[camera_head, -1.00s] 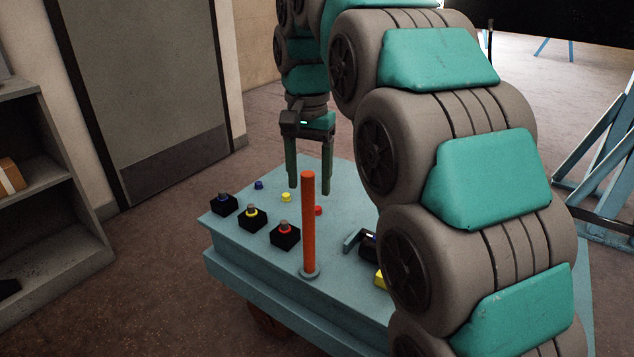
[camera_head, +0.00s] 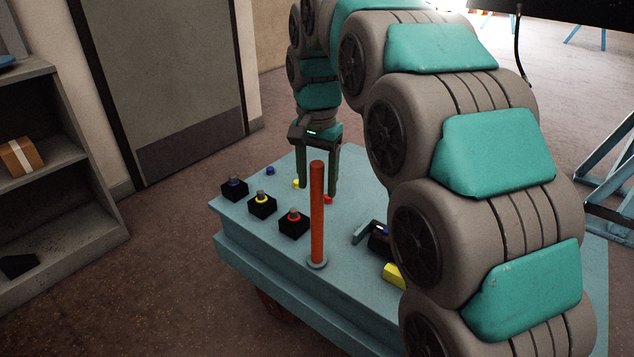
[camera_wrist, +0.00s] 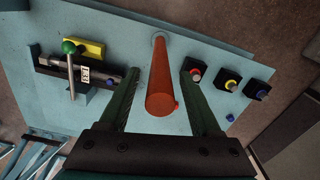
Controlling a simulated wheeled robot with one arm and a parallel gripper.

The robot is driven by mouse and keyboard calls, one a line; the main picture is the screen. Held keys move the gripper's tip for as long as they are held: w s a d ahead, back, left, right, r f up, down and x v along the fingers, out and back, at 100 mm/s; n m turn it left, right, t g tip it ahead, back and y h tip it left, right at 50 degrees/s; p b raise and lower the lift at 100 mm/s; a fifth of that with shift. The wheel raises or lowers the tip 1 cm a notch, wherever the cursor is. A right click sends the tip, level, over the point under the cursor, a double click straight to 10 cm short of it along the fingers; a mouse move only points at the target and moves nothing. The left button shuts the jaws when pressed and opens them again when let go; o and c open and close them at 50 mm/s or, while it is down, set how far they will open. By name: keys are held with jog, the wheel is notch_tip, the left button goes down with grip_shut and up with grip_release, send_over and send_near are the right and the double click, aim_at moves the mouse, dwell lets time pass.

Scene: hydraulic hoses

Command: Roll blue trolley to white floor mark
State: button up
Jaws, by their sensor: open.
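The blue trolley (camera_head: 345,290) stands on the brown floor, and its flat top also shows in the wrist view (camera_wrist: 225,52). An upright orange post (camera_head: 317,215) rises from a round foot on its top. My gripper (camera_head: 318,190) is open and empty above the trolley top, just behind the post in the head view. In the wrist view the post (camera_wrist: 160,85) appears between my two fingers (camera_wrist: 159,72), with visible gaps on both sides. I cannot tell whether the post is within finger reach. I see no white floor mark in these views.
Black blocks with blue, yellow and red fittings (camera_head: 263,204) line the trolley's left edge. A black device with a green-knobbed lever (camera_wrist: 70,65) is on the trolley. A grey shelf (camera_head: 120,240) stands left, a door (camera_head: 170,70) behind. Blue stand legs (camera_head: 610,200) are at right.

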jog(key=shift+f, duration=0.55)
jog(key=shift+c, duration=0.3)
grip_shut()
dwell(0.8)
